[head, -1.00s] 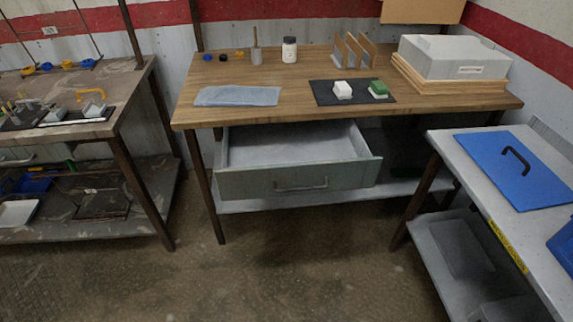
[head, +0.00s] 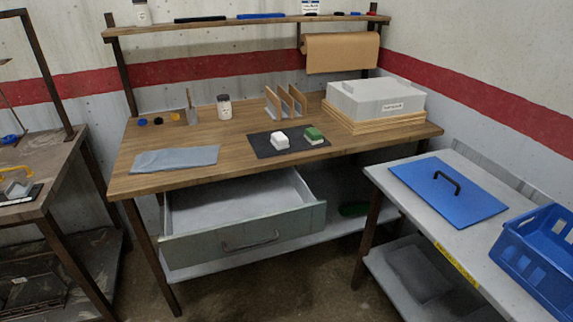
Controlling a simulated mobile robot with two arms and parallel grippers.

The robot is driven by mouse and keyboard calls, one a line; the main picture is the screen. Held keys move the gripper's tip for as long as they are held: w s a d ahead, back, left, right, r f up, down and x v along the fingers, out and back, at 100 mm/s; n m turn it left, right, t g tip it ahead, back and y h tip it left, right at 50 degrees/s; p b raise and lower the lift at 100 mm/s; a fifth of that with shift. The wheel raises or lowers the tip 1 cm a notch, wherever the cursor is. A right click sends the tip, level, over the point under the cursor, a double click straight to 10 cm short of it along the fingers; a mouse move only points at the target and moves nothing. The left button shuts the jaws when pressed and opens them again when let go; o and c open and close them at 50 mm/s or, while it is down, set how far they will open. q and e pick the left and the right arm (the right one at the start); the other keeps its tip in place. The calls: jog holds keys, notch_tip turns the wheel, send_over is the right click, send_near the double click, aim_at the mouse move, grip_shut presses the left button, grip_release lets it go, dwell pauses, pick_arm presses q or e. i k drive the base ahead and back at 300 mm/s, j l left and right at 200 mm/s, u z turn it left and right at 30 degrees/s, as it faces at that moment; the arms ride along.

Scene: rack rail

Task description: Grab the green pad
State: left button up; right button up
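The green pad (head: 314,133) is a small block with a green top and a pale lower part. It lies on the right part of a dark mat (head: 262,146) on the wooden workbench (head: 190,168). A white block (head: 280,140) sits on the same mat just left of it, a small gap apart. Neither of my grippers shows in the head view.
An open, empty-looking drawer (head: 240,238) juts out below the bench front. A grey cloth (head: 175,159) lies left of the mat. Upright dividers (head: 287,100) stand behind it. A grey box (head: 376,99) is at right. A side table holds a blue lid (head: 447,190) and blue crate (head: 537,255).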

aim_at(313, 135)
jog(key=i+l+z, duration=0.1)
jog(key=z, duration=0.3)
jog(key=i+z, duration=0.4)
jog(key=i+j+z, duration=0.1)
jog(key=z, duration=0.3)
